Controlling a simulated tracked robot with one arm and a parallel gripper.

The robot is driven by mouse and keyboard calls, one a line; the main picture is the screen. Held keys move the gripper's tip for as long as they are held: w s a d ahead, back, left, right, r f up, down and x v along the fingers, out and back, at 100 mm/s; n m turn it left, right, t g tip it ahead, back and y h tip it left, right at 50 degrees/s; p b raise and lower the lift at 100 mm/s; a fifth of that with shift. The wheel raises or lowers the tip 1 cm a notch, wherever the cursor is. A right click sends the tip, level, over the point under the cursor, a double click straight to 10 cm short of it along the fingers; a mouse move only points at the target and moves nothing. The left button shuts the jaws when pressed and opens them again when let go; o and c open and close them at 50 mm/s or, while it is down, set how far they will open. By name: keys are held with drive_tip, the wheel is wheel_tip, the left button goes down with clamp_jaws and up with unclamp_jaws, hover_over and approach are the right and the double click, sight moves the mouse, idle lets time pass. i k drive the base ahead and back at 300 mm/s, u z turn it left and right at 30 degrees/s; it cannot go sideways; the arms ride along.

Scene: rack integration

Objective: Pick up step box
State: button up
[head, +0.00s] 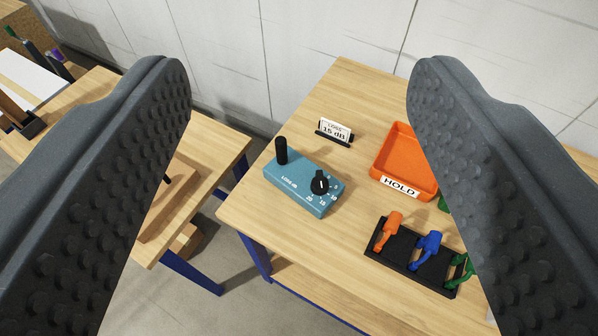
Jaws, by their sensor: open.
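The step box (303,186) is a blue-teal box with a black post on its left end and a black knob with number marks on its right. It rests on the wooden table (340,85), near the left edge. My gripper (298,95) is open, with one dark studded finger on each side of the picture. The box shows in the gap between the fingers, farther off and below, and nothing is held. The right finger hides part of the table's right side.
A small sign (335,132) reading 15 dB stands behind the box. An orange HOLD tray (377,173) is to the right. A black holder (388,255) with orange, blue and green pieces lies in front. Another table (222,145) stands left across a gap.

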sight(292, 173)
drive_tip(key=u, duration=0.7)
drive_tip(key=k, duration=0.7)
drive_tip(key=z, duration=0.55)
drive_tip(key=i, duration=1)
drive_tip(key=u, duration=0.05)
